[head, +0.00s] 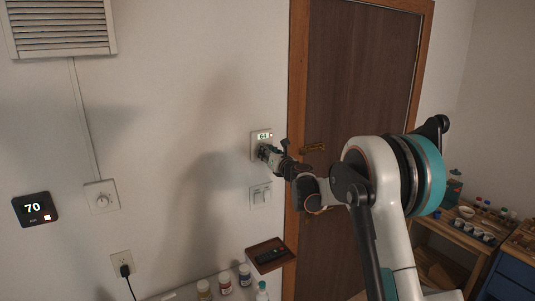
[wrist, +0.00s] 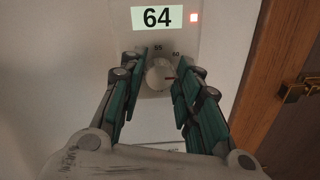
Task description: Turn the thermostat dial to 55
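The thermostat (head: 262,135) is a pale plate on the wall left of the door, and its lit display reads 64. In the wrist view the display (wrist: 157,18) also reads 64, with a red light beside it. The round pale dial (wrist: 158,74) sits below, with marks 55 and 60 above it and a red pointer toward the right. My gripper (wrist: 160,75) has its two green-padded fingers on either side of the dial. They are apart, and firm contact does not show. In the head view my gripper (head: 268,153) hides the dial.
A light switch (head: 261,196) is just below, with a small wooden shelf (head: 270,254) holding a dark remote further down. The door frame (head: 297,100) is close on the right.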

